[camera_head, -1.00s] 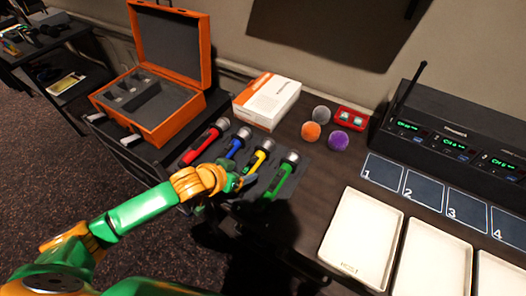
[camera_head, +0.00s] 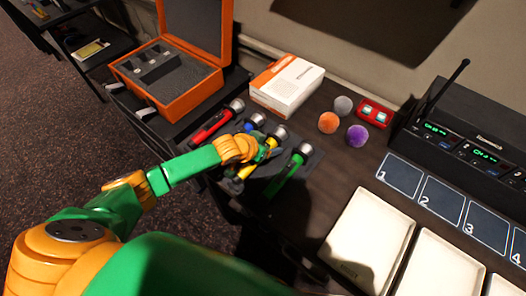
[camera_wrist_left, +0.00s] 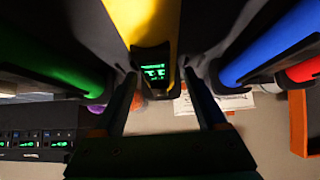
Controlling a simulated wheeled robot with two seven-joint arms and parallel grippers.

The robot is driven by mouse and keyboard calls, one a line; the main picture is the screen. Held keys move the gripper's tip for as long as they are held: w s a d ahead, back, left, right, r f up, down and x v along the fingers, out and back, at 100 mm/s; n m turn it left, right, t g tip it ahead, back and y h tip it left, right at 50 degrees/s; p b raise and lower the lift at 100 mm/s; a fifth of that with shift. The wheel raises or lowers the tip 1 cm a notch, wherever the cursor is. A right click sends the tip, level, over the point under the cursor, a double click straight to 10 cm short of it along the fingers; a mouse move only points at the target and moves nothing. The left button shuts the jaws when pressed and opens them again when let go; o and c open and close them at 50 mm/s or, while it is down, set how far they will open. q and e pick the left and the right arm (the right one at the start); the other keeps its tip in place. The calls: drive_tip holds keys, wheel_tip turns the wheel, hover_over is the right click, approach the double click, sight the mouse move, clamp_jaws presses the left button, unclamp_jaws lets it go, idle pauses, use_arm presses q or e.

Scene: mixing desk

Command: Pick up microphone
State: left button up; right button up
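Several microphones lie side by side on a dark foam tray (camera_head: 311,160) on the desk: red (camera_head: 213,126), blue (camera_head: 254,123), yellow (camera_head: 271,142) and green (camera_head: 287,173). My left gripper (camera_head: 262,154) is over the yellow microphone and hides part of its body. In the left wrist view, the yellow microphone (camera_wrist_left: 150,20) with a small lit green display runs between the two fingers (camera_wrist_left: 162,100), with gaps beside it. The gripper looks open. The green microphone (camera_wrist_left: 45,62) and blue microphone (camera_wrist_left: 265,45) flank it. My right gripper is not in view.
An open orange case (camera_head: 222,95) stands behind left, with a white and orange box (camera_head: 287,88) beside it. Cream trays (camera_head: 365,240) stand at front right.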

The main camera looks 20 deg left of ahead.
use_arm(q)
drive_tip(key=shift+s+a+r, duration=0.1)
clamp_jaws()
drive_tip(key=shift+r, duration=0.1)
